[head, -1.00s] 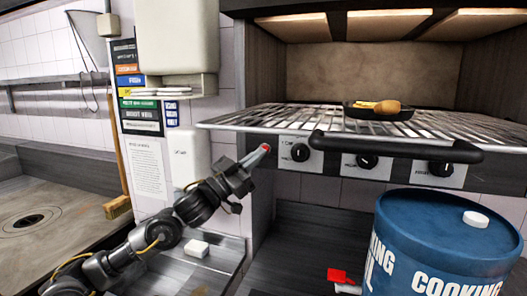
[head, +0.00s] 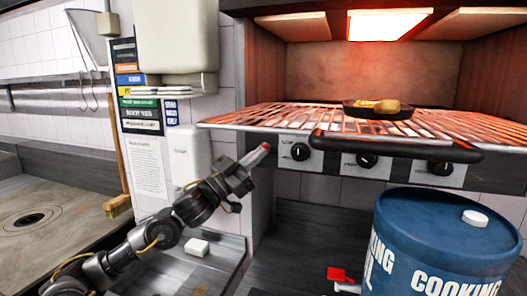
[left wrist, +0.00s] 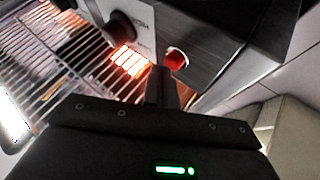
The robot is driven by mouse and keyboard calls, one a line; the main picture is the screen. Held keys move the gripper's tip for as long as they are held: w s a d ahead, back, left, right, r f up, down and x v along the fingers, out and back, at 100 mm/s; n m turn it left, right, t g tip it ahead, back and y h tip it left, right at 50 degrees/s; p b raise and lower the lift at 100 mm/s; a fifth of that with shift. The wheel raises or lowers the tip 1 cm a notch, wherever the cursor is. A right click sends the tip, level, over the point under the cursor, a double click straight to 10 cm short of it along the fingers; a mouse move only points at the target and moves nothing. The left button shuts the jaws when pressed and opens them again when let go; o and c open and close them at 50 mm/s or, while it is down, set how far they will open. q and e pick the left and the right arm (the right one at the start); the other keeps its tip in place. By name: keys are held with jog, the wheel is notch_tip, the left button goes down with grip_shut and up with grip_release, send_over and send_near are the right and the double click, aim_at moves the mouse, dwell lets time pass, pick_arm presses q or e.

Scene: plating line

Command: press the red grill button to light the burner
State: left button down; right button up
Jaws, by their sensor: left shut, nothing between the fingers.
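The red grill button (left wrist: 177,59) shows in the left wrist view on the dark front panel, just ahead of my fingers. In the head view the red button (head: 267,147) sits at the left end of the grill's front, at my fingertips. My left gripper (head: 258,157) is shut and empty, its tip at or very near the button; I cannot tell whether they touch. It also shows in the left wrist view (left wrist: 164,72). The middle burner (head: 388,24) at the top of the grill glows bright orange. My right gripper is not in view.
The grill rack (head: 270,117) holds a dark pan (head: 360,110) with food. A black handle (head: 395,146) and several knobs run along the front. A blue cooking oil drum (head: 445,235) stands at the lower right. A white block (head: 197,248) lies below my left arm.

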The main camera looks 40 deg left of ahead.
pick_arm(q)
jog(key=shift+s+d, duration=0.15)
jog(key=shift+s, duration=0.35)
jog(key=shift+s+d+b, duration=0.15)
jog(key=shift+s+d, duration=0.15)
jog(key=shift+s, duration=0.5)
jog(key=shift+s+d+b, duration=0.1)
jog(key=shift+s+d, duration=0.15)
jog(key=shift+s, duration=0.5)
jog(key=shift+s+d+b, duration=0.15)
jog(key=shift+s+d, duration=0.15)
jog(key=shift+s, duration=0.5)
jog(key=shift+f, duration=0.1)
